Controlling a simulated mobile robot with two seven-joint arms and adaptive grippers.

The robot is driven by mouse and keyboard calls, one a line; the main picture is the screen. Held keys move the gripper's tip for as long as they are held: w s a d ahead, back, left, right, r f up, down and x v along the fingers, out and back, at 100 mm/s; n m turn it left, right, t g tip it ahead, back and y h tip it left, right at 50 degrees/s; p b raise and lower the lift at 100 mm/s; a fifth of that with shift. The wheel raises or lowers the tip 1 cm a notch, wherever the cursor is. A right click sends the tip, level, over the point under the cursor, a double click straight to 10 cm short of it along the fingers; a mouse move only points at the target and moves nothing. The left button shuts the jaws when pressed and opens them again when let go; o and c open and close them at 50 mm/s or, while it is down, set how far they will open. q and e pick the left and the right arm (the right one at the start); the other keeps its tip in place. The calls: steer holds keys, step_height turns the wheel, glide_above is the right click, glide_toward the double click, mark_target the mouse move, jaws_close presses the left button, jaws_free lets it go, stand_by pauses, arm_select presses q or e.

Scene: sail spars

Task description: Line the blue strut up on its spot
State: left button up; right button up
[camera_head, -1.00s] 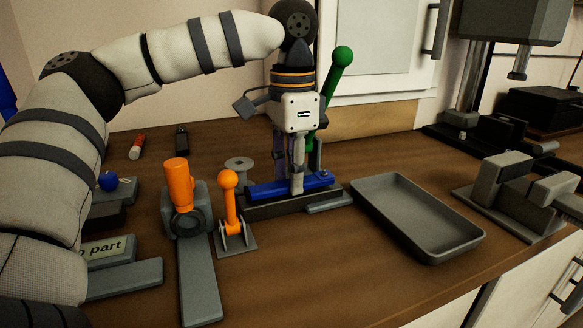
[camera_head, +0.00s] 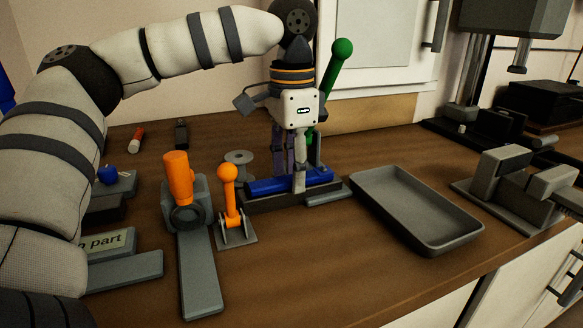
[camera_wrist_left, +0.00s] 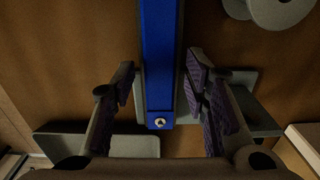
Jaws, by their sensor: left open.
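The blue strut (camera_head: 262,187) lies lengthwise on a long dark base (camera_head: 262,203) in the middle of the table. My left gripper (camera_head: 290,178) points down over the strut, with its fingers on either side of it. In the left wrist view the strut (camera_wrist_left: 160,60) runs between the open fingers (camera_wrist_left: 160,95), with a gap on each side. A small round screw-like mark (camera_wrist_left: 159,122) shows at its near end. Whether the strut sits squarely on its spot cannot be told. My right gripper is not in view.
A green-knobbed lever (camera_head: 337,65) stands right behind my gripper. An orange-knobbed clamp (camera_head: 228,195) and a grey block with an orange cylinder (camera_head: 179,180) stand to the left. An empty grey tray (camera_head: 415,212) lies to the right. A grey spool (camera_head: 239,160) is behind the clamp.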

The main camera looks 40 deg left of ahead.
arm_select(q)
step_height(320, 180, up, 6)
steer(key=shift+r+b, duration=0.25)
steer(key=shift+b, duration=0.35)
steer(key=shift+r, duration=0.25)
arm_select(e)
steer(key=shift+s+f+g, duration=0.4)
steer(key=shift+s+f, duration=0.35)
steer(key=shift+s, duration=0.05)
